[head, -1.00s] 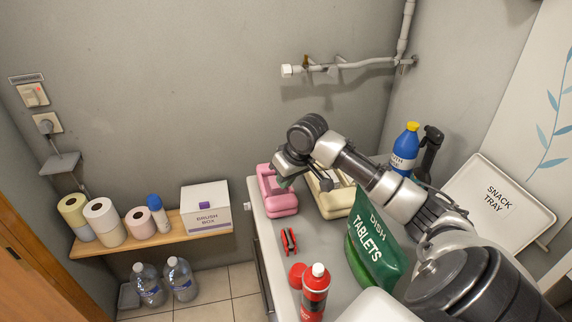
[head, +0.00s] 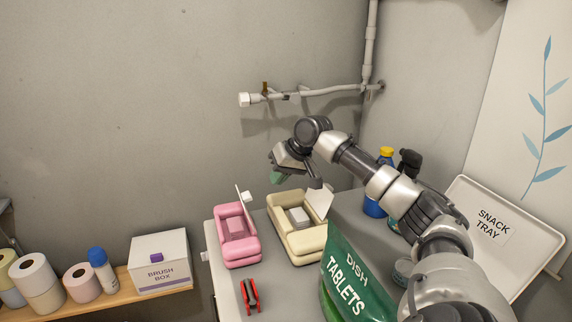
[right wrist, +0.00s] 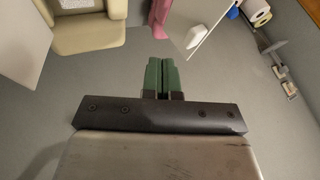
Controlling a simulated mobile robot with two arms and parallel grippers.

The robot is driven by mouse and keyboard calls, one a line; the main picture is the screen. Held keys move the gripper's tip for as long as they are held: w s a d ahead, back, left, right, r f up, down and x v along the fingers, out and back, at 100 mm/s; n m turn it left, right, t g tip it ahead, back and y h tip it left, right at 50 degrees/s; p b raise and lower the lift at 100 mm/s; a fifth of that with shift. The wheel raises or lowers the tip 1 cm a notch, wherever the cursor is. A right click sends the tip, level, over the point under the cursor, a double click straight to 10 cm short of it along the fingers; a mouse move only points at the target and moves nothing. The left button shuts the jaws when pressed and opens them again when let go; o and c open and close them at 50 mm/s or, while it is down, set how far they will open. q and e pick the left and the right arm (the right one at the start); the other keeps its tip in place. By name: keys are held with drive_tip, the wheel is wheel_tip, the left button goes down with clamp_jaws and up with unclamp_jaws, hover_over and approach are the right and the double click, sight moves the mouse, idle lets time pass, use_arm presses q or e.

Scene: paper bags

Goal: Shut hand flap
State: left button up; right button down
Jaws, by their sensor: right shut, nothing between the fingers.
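A pink box (head: 240,252) stands on the counter with its thin pale flap (head: 243,203) standing open. Beside it on the right is a cream box (head: 297,244) with its pale flap (head: 319,203) also up. No wording is readable on either, so I cannot tell which is the hand one. My right gripper (head: 277,178) is shut and empty, above and behind the boxes, apart from both flaps. In the right wrist view its green fingertips (right wrist: 161,62) lie between the cream box (right wrist: 92,38) and the pink box's flap (right wrist: 190,25). My left gripper is not in view.
A green dish tablets bag (head: 352,270) stands in front of the cream box. A red and black object (head: 250,296) lies before the pink box. Bottles (head: 374,207) and a snack tray (head: 478,262) are at right. A pipe (head: 320,91) runs along the wall behind.

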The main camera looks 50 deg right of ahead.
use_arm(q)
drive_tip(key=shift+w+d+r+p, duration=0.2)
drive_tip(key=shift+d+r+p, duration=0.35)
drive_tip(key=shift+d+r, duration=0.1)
use_arm(e)
drive_tip(key=w+a+f, duration=0.3)
drive_tip(key=a, duration=0.1)
drive_tip(key=shift+w+f, duration=0.15)
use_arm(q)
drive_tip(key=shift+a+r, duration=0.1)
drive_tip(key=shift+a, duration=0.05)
